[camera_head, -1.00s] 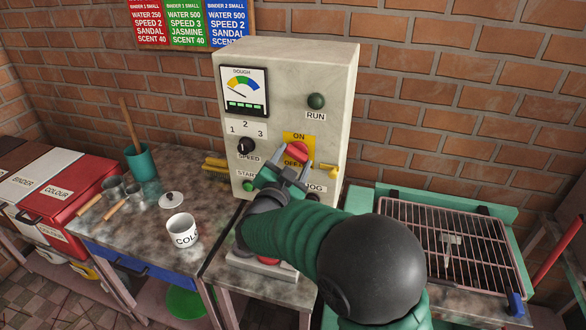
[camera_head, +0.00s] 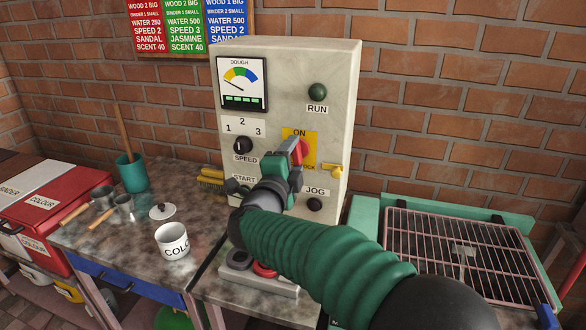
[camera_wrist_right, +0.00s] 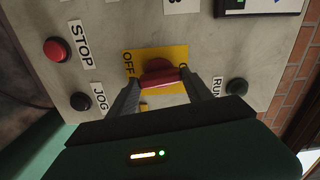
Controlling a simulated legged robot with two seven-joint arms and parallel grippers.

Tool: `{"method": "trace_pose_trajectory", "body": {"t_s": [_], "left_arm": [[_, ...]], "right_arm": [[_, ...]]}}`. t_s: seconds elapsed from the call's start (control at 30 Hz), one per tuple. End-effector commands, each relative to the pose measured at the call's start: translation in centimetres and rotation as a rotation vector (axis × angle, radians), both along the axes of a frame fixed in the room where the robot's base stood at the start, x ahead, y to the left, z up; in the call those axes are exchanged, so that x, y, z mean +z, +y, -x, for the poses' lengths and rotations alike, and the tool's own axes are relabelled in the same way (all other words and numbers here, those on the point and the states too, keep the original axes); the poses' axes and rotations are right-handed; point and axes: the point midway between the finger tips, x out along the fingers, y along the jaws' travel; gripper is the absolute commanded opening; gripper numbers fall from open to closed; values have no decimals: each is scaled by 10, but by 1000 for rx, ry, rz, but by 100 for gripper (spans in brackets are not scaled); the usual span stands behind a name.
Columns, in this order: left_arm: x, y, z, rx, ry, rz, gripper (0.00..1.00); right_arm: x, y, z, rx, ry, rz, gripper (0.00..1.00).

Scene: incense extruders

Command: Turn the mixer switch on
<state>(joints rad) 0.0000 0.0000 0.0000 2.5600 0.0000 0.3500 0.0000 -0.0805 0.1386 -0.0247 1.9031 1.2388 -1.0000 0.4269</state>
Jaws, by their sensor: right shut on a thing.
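The mixer switch is a red knob (camera_head: 301,151) on a yellow ON/OFF plate (camera_head: 299,136) on the front of the grey control box (camera_head: 287,72). In the right wrist view the red knob (camera_wrist_right: 160,75) sits between the two fingers. My right gripper (camera_head: 294,158) is shut on the red knob, and its green body hides the OFF side of the plate in the head view. The wrist view shows the OFF label (camera_wrist_right: 128,64) left of the knob; the ON label is mostly covered by a finger. My left gripper is not in view.
The box also carries a RUN button (camera_head: 318,92), a SPEED dial (camera_head: 243,146), a JOG button (camera_head: 314,205) and a yellow lever (camera_head: 334,169). A white cup (camera_head: 173,242) stands on the bench at left. A wire rack (camera_head: 461,249) lies at right.

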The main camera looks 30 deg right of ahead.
Motion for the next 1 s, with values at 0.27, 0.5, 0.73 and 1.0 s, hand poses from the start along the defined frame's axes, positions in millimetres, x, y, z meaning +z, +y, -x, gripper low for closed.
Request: {"method": "trace_pose_trajectory", "body": {"t_s": [0.27, 0.5, 0.73, 1.0], "left_arm": [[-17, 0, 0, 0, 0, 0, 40], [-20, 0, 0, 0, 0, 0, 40], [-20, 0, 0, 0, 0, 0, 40], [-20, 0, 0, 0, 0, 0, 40]], "right_arm": [[-4, 0, 0, 1, -89, -81, 18], [-3, 0, 0, 0, -117, -106, 18], [-3, 0, 0, -1, -118, -110, 18], [-3, 0, 0, -1, -117, -108, 75]]}}
